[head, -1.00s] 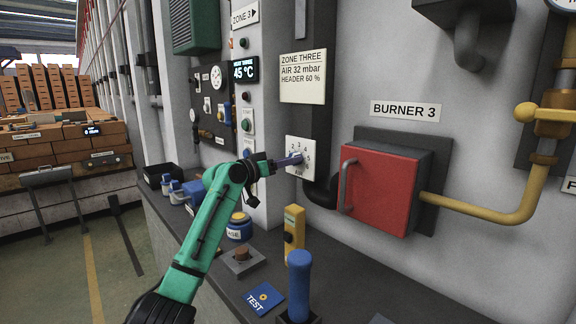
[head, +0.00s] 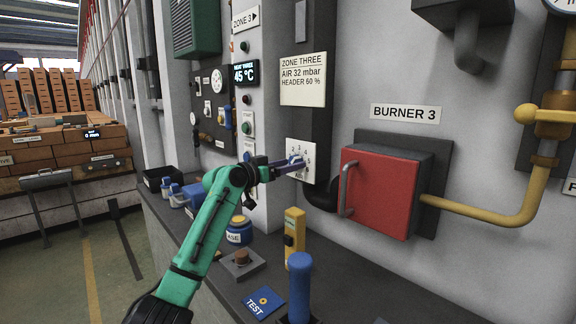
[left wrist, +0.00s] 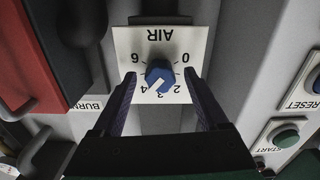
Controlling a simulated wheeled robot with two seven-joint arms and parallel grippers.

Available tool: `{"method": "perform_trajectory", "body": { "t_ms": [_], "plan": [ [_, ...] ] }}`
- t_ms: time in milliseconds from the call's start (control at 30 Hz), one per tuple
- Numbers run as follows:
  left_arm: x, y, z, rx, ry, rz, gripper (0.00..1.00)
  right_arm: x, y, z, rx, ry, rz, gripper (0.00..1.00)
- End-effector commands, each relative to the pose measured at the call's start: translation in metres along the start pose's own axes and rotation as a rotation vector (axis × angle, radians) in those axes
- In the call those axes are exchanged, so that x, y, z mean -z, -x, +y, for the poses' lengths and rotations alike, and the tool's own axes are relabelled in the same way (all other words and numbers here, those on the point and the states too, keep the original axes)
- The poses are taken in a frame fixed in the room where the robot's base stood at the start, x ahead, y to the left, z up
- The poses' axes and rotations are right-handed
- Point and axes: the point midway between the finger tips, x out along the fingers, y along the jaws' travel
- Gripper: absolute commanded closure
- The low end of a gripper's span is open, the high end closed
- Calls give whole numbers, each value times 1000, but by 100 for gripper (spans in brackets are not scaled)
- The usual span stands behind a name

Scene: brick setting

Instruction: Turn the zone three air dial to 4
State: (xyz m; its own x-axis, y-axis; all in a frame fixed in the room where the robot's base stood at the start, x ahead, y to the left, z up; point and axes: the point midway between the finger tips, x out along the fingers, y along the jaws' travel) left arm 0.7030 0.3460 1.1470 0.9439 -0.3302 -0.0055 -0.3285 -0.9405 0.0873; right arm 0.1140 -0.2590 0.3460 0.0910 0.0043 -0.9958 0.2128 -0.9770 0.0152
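The zone three air dial (left wrist: 159,73) is a blue knob on a white plate marked AIR with numbers, seen upside down in the left wrist view. Its white pointer line aims near the 3, seemingly between 3 and 4. In the head view the white dial plate (head: 307,151) is on the dark column, and the gripper partly hides the knob. My left gripper (left wrist: 160,76) is open, with one finger on each side of the knob and visible gaps to it. It also shows in the head view (head: 298,166) in front of the plate. My right gripper is not in view.
A red burner box (head: 380,188) with a grey handle stands right of the dial. On the ledge below are a yellow device (head: 294,232), a blue-handled lever (head: 300,280) and a blue TEST card (head: 263,302). START (left wrist: 287,137) and RESET buttons are on the column beside.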

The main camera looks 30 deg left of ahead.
Motion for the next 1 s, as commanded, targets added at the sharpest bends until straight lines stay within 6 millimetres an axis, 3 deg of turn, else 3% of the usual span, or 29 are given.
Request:
{"method": "perform_trajectory", "body": {
  "t_ms": [300, 433, 800, 1000],
  "plan": [
    [1, 2, 0, 1, 0, 4, 22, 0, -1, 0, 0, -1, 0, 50],
    [-2, 14, -2, 3, -1, 5, 22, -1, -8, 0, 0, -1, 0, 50],
    [-6, 114, -1, 3, -4, 1, 22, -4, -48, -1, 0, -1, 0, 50],
    [-2, 144, 0, 1, -1, 2, 22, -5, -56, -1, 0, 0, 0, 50]
  ]
}}
